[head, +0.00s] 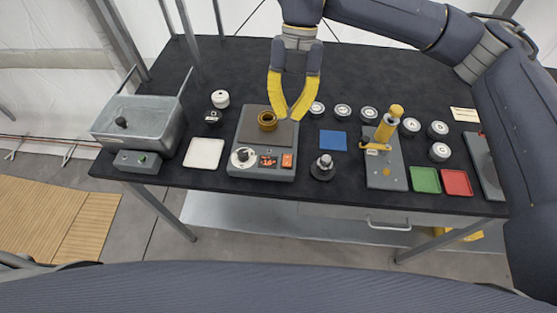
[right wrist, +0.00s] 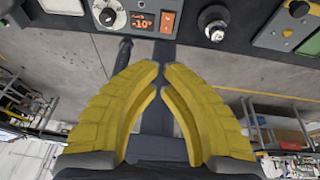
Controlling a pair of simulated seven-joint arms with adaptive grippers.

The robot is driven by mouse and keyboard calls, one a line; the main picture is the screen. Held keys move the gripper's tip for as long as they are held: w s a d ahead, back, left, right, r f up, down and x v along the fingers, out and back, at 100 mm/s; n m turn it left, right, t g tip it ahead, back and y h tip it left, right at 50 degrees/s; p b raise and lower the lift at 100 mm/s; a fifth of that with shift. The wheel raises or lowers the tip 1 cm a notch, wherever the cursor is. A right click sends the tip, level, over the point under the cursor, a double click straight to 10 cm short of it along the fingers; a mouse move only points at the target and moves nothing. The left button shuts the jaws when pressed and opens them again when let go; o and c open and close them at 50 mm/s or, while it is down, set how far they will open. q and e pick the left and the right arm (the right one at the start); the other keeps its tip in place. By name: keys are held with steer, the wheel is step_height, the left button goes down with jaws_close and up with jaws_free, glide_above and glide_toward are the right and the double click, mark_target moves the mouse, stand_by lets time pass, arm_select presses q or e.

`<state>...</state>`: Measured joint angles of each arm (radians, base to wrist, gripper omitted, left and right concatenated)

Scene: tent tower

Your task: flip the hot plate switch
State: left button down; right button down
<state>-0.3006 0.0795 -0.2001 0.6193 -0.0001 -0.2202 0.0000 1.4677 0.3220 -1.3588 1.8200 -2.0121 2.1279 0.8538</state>
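The hot plate (head: 252,131) stands on the black table left of the middle, with a brass ring-shaped piece (head: 267,121) on its top. Its front panel has a white dial (head: 243,155), a lit display (head: 268,161) and an orange-red switch (head: 287,160). In the right wrist view, the switch (right wrist: 167,21) and the display (right wrist: 141,20) are at the top, beyond the fingertips. My right gripper (head: 292,116) has yellow fingers with their tips together and nothing visible between them. It appears over the plate's right rear edge in the head view, apart from the switch. My left gripper is out of view.
A grey basin (head: 140,122) and a white tile (head: 204,153) are to the left. A dark knobbed piece (head: 323,168), a blue pad (head: 333,140) and a yellow-handled press (head: 386,165) are to the right. Several round pots stand behind. The table's rear is clear.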

steer(key=shift+s+d+h, duration=0.1)
steer(key=shift+s+h, duration=0.2)
steer(key=shift+s, duration=0.15)
steer(key=shift+f, duration=0.1)
glide_above(286, 174)
steer(key=w, duration=0.2)
steer(key=f, duration=1.1)
steer(key=shift+s+f, duration=0.15)
steer(key=shift+s, duration=0.1)
steer(key=shift+w+x, duration=0.2)
steer(key=shift+x, duration=0.75)
steer(key=shift+f, duration=0.15)
steer(key=shift+s+f, duration=0.15)
steer(key=shift+f, duration=0.25)
steer(key=shift+r, duration=0.2)
